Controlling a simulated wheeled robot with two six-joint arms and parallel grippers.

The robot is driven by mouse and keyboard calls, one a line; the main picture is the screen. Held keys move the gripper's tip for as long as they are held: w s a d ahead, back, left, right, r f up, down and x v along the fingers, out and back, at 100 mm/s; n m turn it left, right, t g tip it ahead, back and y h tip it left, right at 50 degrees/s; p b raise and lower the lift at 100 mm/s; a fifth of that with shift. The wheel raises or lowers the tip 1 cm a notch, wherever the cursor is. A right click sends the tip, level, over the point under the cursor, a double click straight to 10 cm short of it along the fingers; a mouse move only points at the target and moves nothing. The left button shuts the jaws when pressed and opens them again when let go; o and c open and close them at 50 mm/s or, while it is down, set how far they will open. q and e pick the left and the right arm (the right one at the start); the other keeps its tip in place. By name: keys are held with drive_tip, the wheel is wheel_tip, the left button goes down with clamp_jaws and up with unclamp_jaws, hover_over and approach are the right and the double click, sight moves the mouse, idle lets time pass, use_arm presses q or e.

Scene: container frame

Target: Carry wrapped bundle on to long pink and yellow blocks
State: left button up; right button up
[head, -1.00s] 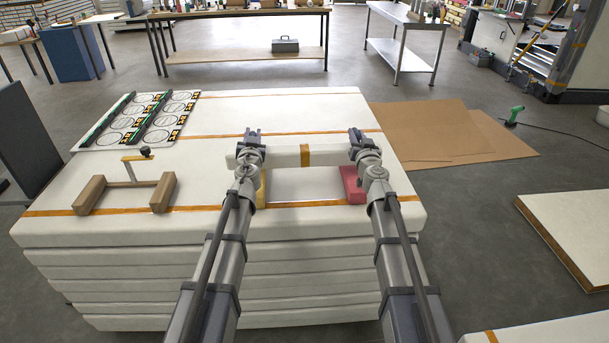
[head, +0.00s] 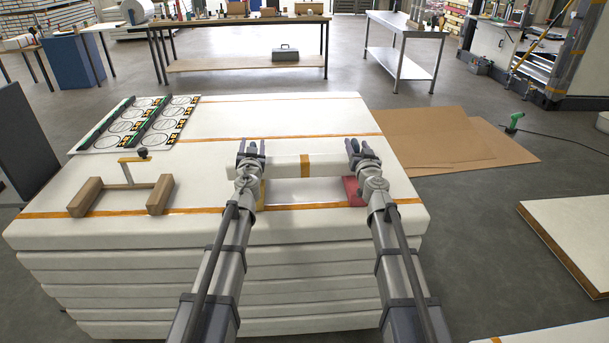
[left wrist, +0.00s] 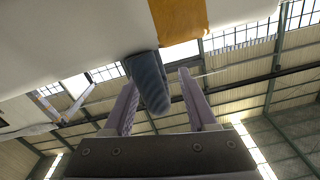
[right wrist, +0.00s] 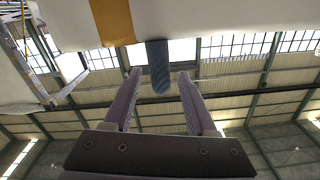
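The wrapped bundle (head: 280,168) is a long white bar with an orange band in the middle. It lies level across the far parts of the yellow block (head: 261,193) and the pink block (head: 352,190), seemingly resting on them. My left gripper (head: 251,148) is at its left end and my right gripper (head: 362,148) at its right end. Both are open. In the left wrist view a dark blue peg (left wrist: 151,82) reaches between the spread fingers; in the right wrist view another peg (right wrist: 158,65) sits between the fingertips with gaps. The grippers partly hide the blocks and the bundle's ends.
The white padded stack (head: 310,120) carries everything. A wooden frame with an upright handle (head: 125,188) stands to the left, and a panel with rings (head: 140,122) lies behind it. The stack's top behind the bundle is clear.

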use_arm(q)
drive_tip(key=shift+s, duration=0.1)
drive_tip(key=s+d, duration=0.1)
drive_tip(key=s, duration=1)
drive_tip(key=shift+s+d, duration=0.15)
drive_tip(key=shift+s, duration=0.25)
use_arm(e)
drive_tip(key=s+d, duration=0.1)
drive_tip(key=s, duration=1.1)
